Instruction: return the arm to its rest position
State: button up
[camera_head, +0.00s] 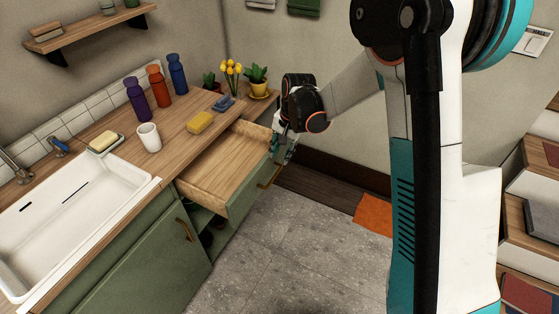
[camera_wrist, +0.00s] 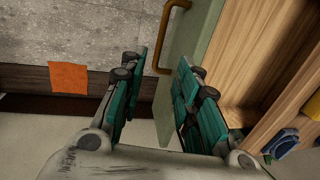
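My arm reaches out to the wooden drawer (camera_head: 225,168), which stands pulled out of the green counter. My gripper (camera_head: 285,150) is at the far front corner of the drawer. In the wrist view my gripper (camera_wrist: 163,75) has its two teal fingers spread apart. The green drawer front (camera_wrist: 180,75) with its brass handle (camera_wrist: 163,35) shows in the gap between them. I cannot tell whether a finger touches it. The drawer looks empty in the head view.
The counter holds a white sink (camera_head: 75,215), a white cup (camera_head: 149,138), a yellow sponge (camera_head: 199,122), several bottles and potted plants. A wooden shelf (camera_head: 90,32) is on the wall. An orange mat (camera_head: 373,214) lies on the floor. Grey floor (camera_head: 300,240) in front of the drawer is clear.

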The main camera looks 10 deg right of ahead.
jog(key=shift+s+d+r, duration=0.1)
jog(key=shift+r, duration=0.85)
jog(key=s+d+r+n+t, duration=0.2)
jog(key=s+d+r+n, duration=0.1)
jog(key=s+r, duration=0.95)
jog(key=s+d+r+n+t+h, duration=0.1)
jog(key=s+d+r+n+t, duration=0.1)
jog(key=s, duration=0.6)
jog(key=s+d+r+n+t, duration=0.1)
jog(key=s+d+r+n, duration=0.1)
jog(key=s, duration=0.6)
jog(key=shift+r+n+t+h, duration=0.3)
jog(key=shift+n+t+h, duration=0.1)
